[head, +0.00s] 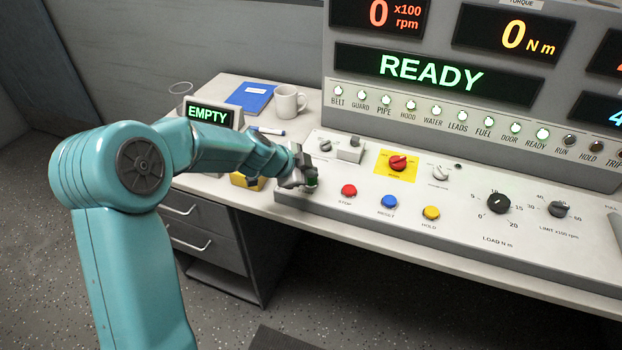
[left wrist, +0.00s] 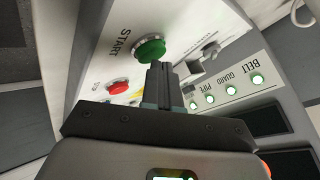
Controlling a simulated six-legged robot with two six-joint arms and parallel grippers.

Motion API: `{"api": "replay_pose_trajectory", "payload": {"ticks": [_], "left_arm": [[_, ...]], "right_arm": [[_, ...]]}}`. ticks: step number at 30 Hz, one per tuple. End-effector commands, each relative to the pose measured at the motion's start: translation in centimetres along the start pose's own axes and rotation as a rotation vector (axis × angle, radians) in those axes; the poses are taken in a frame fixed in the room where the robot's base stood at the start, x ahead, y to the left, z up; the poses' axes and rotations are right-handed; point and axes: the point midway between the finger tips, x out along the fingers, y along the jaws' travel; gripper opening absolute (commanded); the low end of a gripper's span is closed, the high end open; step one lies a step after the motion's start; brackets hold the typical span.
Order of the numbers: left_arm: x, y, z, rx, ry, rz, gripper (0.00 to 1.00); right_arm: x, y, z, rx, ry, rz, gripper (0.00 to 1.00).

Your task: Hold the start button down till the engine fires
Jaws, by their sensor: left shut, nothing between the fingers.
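The green start button (left wrist: 150,47) shows in the left wrist view beside the word START, and a bit of its green (head: 312,183) shows in the head view at the panel's left end. My left gripper (head: 305,180) is shut and empty right at the button. In the left wrist view its closed fingertips (left wrist: 160,68) overlap the button's lower edge. I cannot tell whether they touch or press it. The main display (head: 430,72) reads READY, with rpm and torque both at 0. The RUN lamp (head: 569,140) is dark. My right gripper is not in view.
Red stop (head: 348,190), blue reset (head: 389,201) and yellow hold (head: 431,212) buttons sit to the right. A red emergency knob (head: 397,162) is behind them. A mug (head: 289,102), a blue book (head: 250,97) and an EMPTY display (head: 208,113) stand at the back left.

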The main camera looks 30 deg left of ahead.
Motion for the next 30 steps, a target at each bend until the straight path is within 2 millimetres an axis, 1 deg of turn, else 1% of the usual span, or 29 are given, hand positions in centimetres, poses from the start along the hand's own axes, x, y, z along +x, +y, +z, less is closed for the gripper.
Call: {"api": "replay_pose_trajectory", "payload": {"ticks": [17, 30], "left_arm": [[0.39, 0.29, 0.27, 0.000, 0.000, 0.000, 0.00], [0.36, 0.28, 0.26, -0.001, 0.000, 0.001, 0.00]], "right_arm": [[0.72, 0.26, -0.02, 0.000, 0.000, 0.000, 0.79], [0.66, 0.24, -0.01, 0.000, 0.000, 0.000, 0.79]]}}
